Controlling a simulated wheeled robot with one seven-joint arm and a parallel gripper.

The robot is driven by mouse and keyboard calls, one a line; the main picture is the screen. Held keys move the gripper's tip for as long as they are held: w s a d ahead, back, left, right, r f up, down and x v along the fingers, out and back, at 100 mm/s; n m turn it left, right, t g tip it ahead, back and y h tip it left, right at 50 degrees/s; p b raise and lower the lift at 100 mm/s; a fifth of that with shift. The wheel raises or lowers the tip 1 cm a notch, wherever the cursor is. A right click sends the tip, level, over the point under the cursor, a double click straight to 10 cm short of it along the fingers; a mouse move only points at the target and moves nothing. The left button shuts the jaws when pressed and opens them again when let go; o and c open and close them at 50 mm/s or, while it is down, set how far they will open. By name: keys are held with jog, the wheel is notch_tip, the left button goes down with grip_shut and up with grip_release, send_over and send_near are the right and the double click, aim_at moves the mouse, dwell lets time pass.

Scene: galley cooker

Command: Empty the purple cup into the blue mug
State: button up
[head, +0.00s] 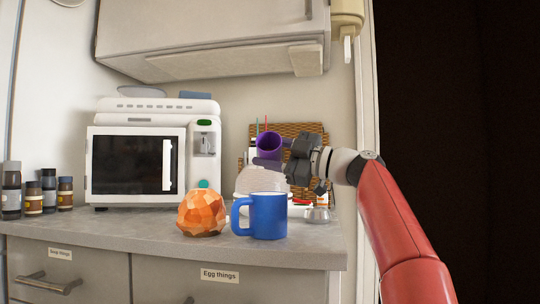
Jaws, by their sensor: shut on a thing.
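The purple cup (268,146) is in the head view, above and a little behind the blue mug (268,217). Its open mouth is turned toward the camera, so it is tilted. My gripper (284,153) is shut on the purple cup from the right and holds it in the air. The blue mug stands upright on the counter near its front edge, with its handle to the left. The contents of both cup and mug cannot be seen.
An orange faceted object (202,213) stands just left of the mug. A white microwave (140,165) is behind it, with several bottles (34,197) at far left. Small metal ware (317,213) and a wicker basket (310,136) are at right. A cabinet (215,45) hangs above.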

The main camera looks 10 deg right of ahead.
dwell(0.3)
jog(key=shift+f+n+y+b, duration=0.2)
jog(key=shift+n+y+b, duration=0.1)
jog(key=shift+n+b, duration=0.25)
jog(key=shift+r+n, duration=0.15)
jog(key=shift+n, duration=0.6)
jog(key=shift+f+n+g+y+b, duration=0.2)
jog(key=shift+n+g+y+b, duration=0.2)
jog(key=shift+n+y+b, duration=0.4)
jog(key=shift+s+n, duration=0.1)
jog(key=shift+n, duration=0.3)
jog(key=shift+n, duration=0.4)
jog(key=shift+f, duration=0.1)
jog(key=shift+s+n+g, duration=0.1)
jog(key=shift+n+g, duration=0.3)
jog(key=shift+n, duration=0.2)
jog(key=shift+a, duration=0.1)
